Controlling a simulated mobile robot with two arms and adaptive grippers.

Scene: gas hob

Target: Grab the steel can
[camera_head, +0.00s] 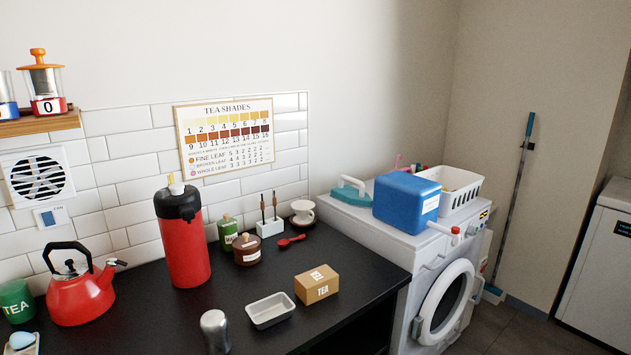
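A shiny silver can with a rounded top, which looks like the steel can (214,331), stands on the black counter (150,310) at the bottom of the head view. Its lower end is close to the picture's bottom edge. Neither of my grippers shows in this view.
A metal tray (270,310) lies right of the can, with a tea box (316,285) beyond it. A tall red flask (184,240) stands behind the can. A red kettle (80,294) and a green tea tin (17,301) are at the left. A washing machine (400,245) stands right.

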